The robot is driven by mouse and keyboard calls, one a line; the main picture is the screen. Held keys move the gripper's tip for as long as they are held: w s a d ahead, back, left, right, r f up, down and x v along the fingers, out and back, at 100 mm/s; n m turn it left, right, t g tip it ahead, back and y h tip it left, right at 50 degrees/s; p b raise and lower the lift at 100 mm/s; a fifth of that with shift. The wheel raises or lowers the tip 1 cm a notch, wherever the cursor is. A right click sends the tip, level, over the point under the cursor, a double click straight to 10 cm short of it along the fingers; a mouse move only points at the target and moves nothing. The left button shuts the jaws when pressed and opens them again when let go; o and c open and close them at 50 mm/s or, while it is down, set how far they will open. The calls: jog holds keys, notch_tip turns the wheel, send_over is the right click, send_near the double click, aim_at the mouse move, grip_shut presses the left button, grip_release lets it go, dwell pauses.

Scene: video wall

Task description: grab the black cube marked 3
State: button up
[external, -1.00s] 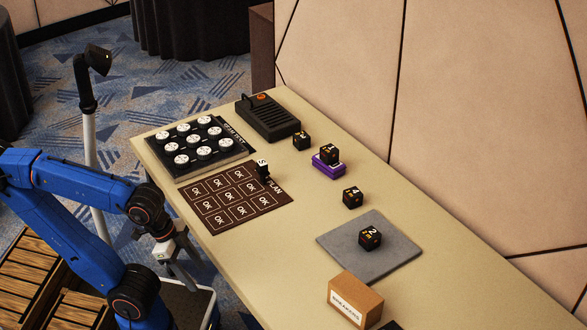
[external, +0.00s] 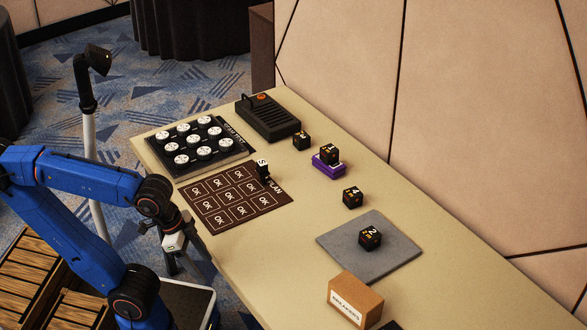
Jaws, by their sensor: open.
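Several small black cubes with yellow marks stand on the beige table. The one near the back (external: 302,141), beside the black intercom-like box, seems to be marked 3, but the mark is small. Another cube (external: 329,153) sits on a purple block (external: 327,168); its mark is hard to read. A cube marked 4 (external: 353,197) stands on bare table, and a cube marked 2 (external: 370,239) sits on a grey mat (external: 400,257). My gripper (external: 187,266) is open and empty at the table's near left edge, well away from all the cubes.
A tray of white round pieces (external: 198,143), a brown grid board (external: 222,207) with a small black-and-white piece (external: 263,170), and the black box (external: 268,118) fill the back left. A cardboard box (external: 355,299) stands at the front. The wall (external: 480,120) borders the right side.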

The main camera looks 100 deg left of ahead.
jog(key=w+a+r+n+g, duration=0.2)
jog(key=w+a+r+n, duration=0.5)
jog(key=w+a+r, duration=0.55)
jog(key=w+a+r+n+y, duration=0.1)
jog(key=w+a+r+n, duration=0.2)
jog(key=a, duration=0.4)
jog(key=w+a+r+n, duration=0.2)
jog(key=w+a+n, duration=0.15)
jog(key=a, duration=0.35)
jog(key=n+g+h, duration=0.1)
jog(key=n+g, duration=0.2)
jog(key=n, duration=0.9)
send_over(302, 134)
jog(key=f, duration=0.2)
jog(key=shift+m, duration=0.25)
jog(key=f, duration=1.1)
jog(key=shift+s+d+f, duration=0.1)
jog(key=shift+s+d, duration=0.1)
jog(key=shift+d, duration=0.1)
jog(key=shift+w+a+f, duration=0.15)
jog(key=shift+f, duration=1.2)
jog(key=shift+w+a+f, duration=0.1)
jog(key=shift+f, duration=1.25)
jog(key=c, duration=1.2)
